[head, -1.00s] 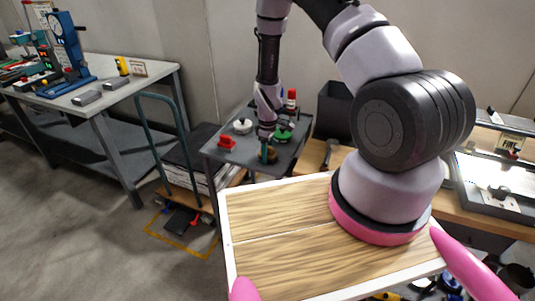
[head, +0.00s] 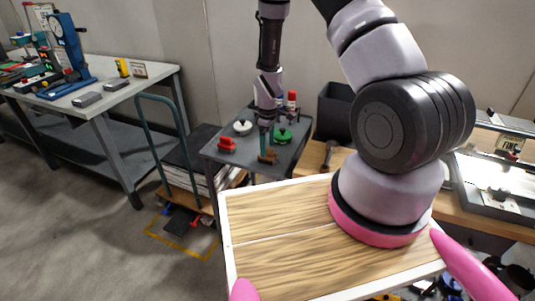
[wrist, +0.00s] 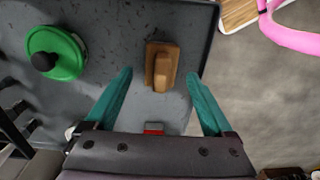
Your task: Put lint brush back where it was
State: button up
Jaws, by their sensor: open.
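The lint brush (head: 266,158), a brown wooden piece with a raised grip, lies on the grey top of a small cart (head: 228,158) near its front edge. In the wrist view the lint brush (wrist: 162,65) is between and slightly beyond the tips of my teal fingers. My gripper (head: 267,147) is open above it, pointing down. In the wrist view a finger of my gripper (wrist: 160,76) stands on each side of the brush, with visible gaps, so nothing is held. The exact height of the fingertips above the cart is hard to tell.
A green round piece with a black knob (wrist: 57,53) lies beside the brush. A red block (head: 227,145), a white round piece (head: 243,127) and a red-topped item (head: 291,98) share the cart. A dark bin (head: 335,110) stands on the bench to the right.

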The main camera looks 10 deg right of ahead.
notch_tip(320, 180, up, 8)
jog(key=shift+w+f, duration=0.1)
jog(key=s+d+r+m+t, duration=0.1)
jog(key=s+r+m, duration=0.1)
jog(key=r, duration=0.7)
jog(key=s+d+r+m+t+y, duration=0.1)
jog(key=r+m, duration=0.2)
jog(key=r, duration=0.7)
jog(key=s+d+r+m+t, duration=0.1)
jog(key=s+r+m+t, duration=0.1)
jog(key=r, duration=0.7)
jog(key=s+d+r+m+t, duration=0.2)
jog(key=s+r+m, duration=0.6)
jog(key=s+r, duration=0.6)
jog(key=s+t, duration=0.1)
jog(key=s, duration=0.2)
jog(key=shift+s+d+r+y, duration=0.3)
jog(key=shift+s+d+y, duration=0.05)
jog(key=shift+y, duration=0.05)
